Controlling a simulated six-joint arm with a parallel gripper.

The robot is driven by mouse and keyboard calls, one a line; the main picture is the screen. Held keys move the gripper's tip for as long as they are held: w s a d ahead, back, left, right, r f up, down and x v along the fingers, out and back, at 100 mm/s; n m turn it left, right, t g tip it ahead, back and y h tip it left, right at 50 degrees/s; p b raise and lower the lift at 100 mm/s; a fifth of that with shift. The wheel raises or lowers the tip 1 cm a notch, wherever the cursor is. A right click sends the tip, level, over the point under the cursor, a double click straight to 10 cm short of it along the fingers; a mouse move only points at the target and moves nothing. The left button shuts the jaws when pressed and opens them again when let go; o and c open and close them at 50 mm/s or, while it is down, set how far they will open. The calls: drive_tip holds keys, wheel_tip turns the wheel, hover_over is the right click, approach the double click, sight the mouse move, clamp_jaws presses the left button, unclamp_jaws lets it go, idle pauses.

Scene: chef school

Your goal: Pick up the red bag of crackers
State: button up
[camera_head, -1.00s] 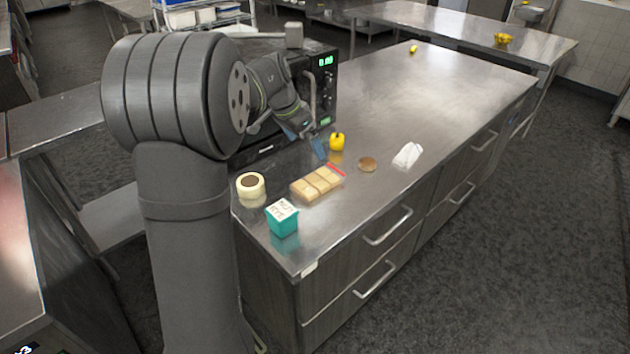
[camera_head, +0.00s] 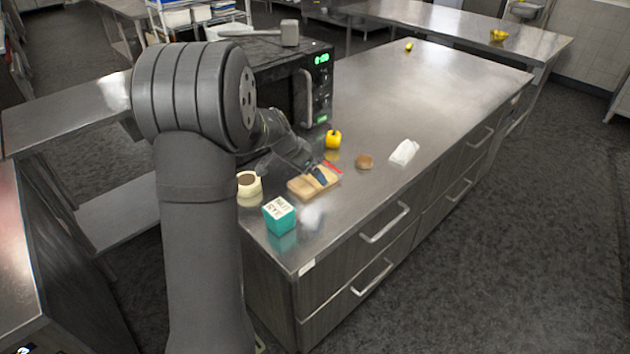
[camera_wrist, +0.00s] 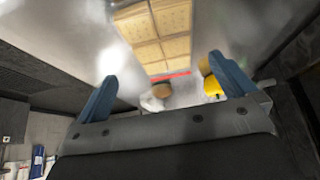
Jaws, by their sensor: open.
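The bag of crackers (camera_head: 300,189) lies flat on the steel counter, clear with tan crackers and a red strip at its far right end. It also shows in the wrist view (camera_wrist: 157,32), ahead of and between the two blue fingers. My gripper (camera_head: 320,177) is over the bag's right part in the head view and hides some of it. In the wrist view my gripper (camera_wrist: 170,80) is open, with its fingers wide apart and nothing between them. I cannot tell whether a finger touches the bag.
A tape roll (camera_head: 249,185) and a teal box (camera_head: 279,215) stand left of and in front of the bag. A yellow pepper (camera_head: 333,139), a brown round item (camera_head: 365,161) and a white packet (camera_head: 404,152) lie beyond it. The microwave (camera_head: 290,85) stands behind.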

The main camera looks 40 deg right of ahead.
sight(313, 178)
drive_tip(key=shift+w+x, duration=0.1)
drive_tip(key=shift+x, duration=1.3)
drive_tip(key=shift+w+x, duration=0.15)
drive_tip(key=shift+x, duration=1.3)
drive_tip(key=shift+d, duration=0.1)
drive_tip(key=shift+c, duration=0.4)
drive_tip(key=c, duration=0.9)
drive_tip(key=shift+r, duration=0.15)
drive_tip(key=shift+c, duration=0.2)
